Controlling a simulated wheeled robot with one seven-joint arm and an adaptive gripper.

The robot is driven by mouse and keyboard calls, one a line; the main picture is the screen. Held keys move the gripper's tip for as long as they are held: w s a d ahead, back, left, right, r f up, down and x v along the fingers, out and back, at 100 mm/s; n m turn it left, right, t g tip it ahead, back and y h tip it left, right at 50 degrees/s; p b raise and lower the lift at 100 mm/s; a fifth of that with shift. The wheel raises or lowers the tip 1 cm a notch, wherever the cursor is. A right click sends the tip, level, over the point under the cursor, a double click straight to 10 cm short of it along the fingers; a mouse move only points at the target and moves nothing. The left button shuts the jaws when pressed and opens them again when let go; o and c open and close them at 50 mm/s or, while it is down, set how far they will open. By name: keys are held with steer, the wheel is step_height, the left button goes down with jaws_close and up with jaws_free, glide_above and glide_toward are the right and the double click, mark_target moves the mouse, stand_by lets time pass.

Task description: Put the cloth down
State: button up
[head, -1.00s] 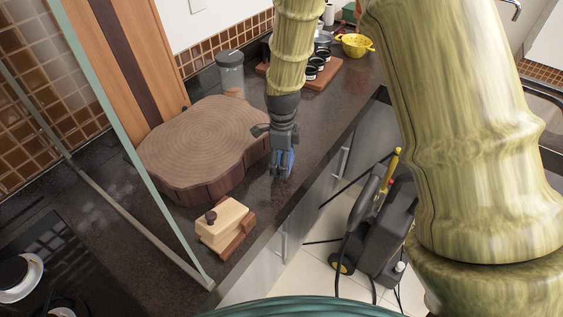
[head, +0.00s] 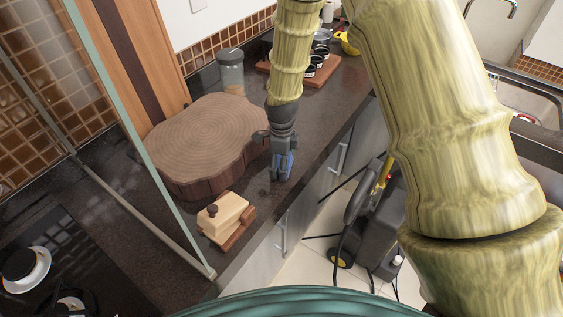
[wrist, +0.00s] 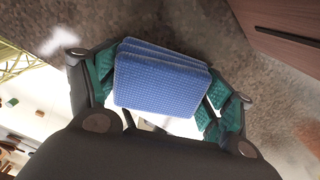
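The cloth (wrist: 160,82) is blue, folded in layers, with a woven texture, and fills the space between my fingers in the wrist view. My gripper (wrist: 163,90) has one green-padded finger on each side of it, and both appear to touch its edges. In the head view, my gripper (head: 281,168) points down over the dark countertop (head: 305,155) near its front edge. Only a little blue of the cloth (head: 290,162) shows there. Whether the cloth touches the counter is hard to tell.
A thick round wood slab (head: 205,140) lies just left of my gripper. A wooden box with a knob (head: 224,213) is nearer. A glass jar (head: 230,72) and a board with small jars (head: 318,75) stand farther back. A black machine (head: 375,225) is on the floor.

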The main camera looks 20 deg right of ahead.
steer(key=o, duration=0.3)
steer(key=shift+s+r, duration=0.1)
steer(key=shift+s, duration=0.05)
steer(key=shift+r, duration=0.15)
step_height(320, 180, up, 12)
steer(key=b, duration=0.4)
stand_by(0.4)
stand_by(0.3)
